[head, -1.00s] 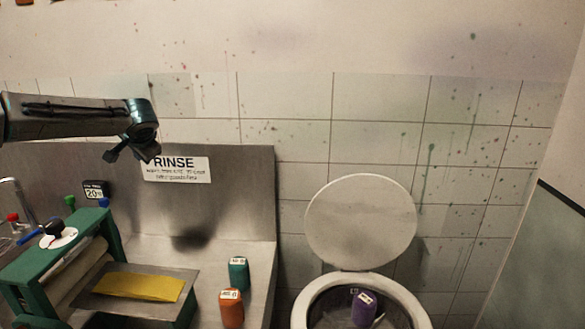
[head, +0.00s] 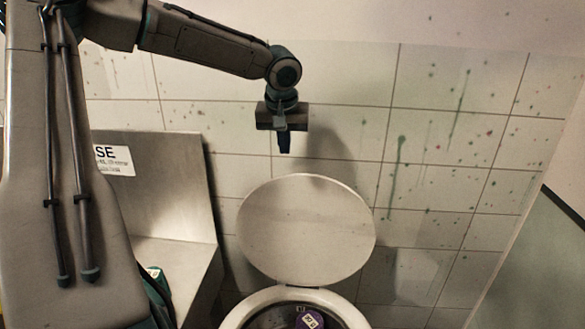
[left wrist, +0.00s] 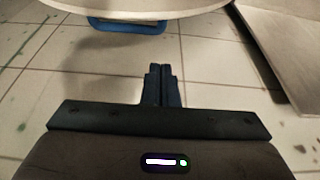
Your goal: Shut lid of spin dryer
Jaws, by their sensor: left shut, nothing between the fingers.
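The spin dryer (head: 252,318) stands at the bottom of the head view with its round opening showing. Its pale round lid (head: 306,231) stands raised, leaning near the tiled wall. A purple object with a label (head: 310,318) sits inside the opening. My left gripper (head: 284,152) points down above the lid's upper edge, on its wall side as far as I can tell, with its fingers shut and empty. In the left wrist view the shut fingers (left wrist: 162,84) are below a pale curved edge (left wrist: 150,5), apart from it. My right gripper is not in view.
A steel sink unit with a high back panel (head: 165,185) stands left of the dryer. A green object (head: 157,285) is partly hidden by my left arm. The tiled wall is behind; a side wall (head: 530,250) is at right.

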